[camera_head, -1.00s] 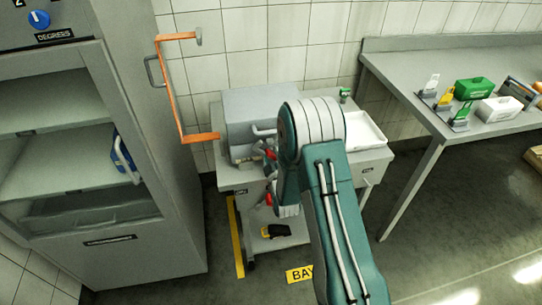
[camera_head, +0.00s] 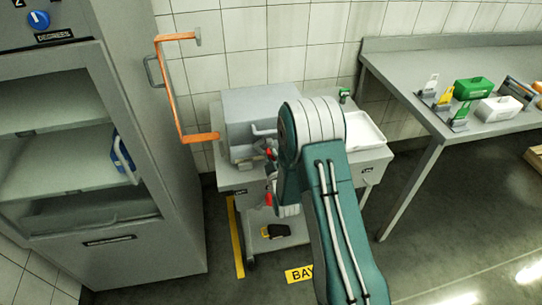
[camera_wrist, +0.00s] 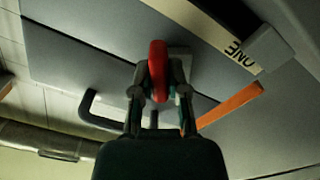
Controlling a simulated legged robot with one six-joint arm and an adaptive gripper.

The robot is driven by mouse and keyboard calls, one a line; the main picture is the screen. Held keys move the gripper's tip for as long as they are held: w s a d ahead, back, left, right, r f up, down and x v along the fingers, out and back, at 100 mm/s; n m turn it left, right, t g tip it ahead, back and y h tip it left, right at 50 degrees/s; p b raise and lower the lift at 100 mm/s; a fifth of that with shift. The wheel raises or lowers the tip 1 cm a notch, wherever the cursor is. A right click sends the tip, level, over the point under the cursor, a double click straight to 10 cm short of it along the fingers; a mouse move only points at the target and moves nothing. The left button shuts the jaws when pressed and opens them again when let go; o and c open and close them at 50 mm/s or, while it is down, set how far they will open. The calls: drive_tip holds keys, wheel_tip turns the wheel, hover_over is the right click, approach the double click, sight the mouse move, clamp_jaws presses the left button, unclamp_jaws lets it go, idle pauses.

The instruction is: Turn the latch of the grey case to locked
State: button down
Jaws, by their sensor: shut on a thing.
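The grey case (camera_head: 245,108) sits on the left part of the cart, partly hidden behind my arm. In the wrist view its grey face (camera_wrist: 75,55) fills much of the picture. A red latch handle (camera_wrist: 158,70) stands out from a pale plate on that face. My gripper (camera_wrist: 159,82) is shut on the red latch handle, one finger on each side. In the head view my arm hides most of the gripper and the latch. I cannot read the latch's position marks.
A dark bar handle (camera_wrist: 88,108) is left of the gripper in the wrist view. An orange bar (camera_head: 173,90) stands between the tall cabinet (camera_head: 140,250) and the case. A white tray (camera_head: 365,132) lies on the cart's right. The workbench (camera_head: 400,65) is farther right.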

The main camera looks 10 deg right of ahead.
drive_tip(key=m, duration=0.6)
drive_tip(key=shift+m, duration=0.4)
idle(0.4)
drive_tip(key=c, duration=0.6)
unclamp_jaws()
drive_tip(key=shift+f, duration=0.1)
drive_tip(key=shift+c, duration=0.2)
drive_tip(key=s, duration=1.2)
drive_tip(key=shift+w, duration=0.1)
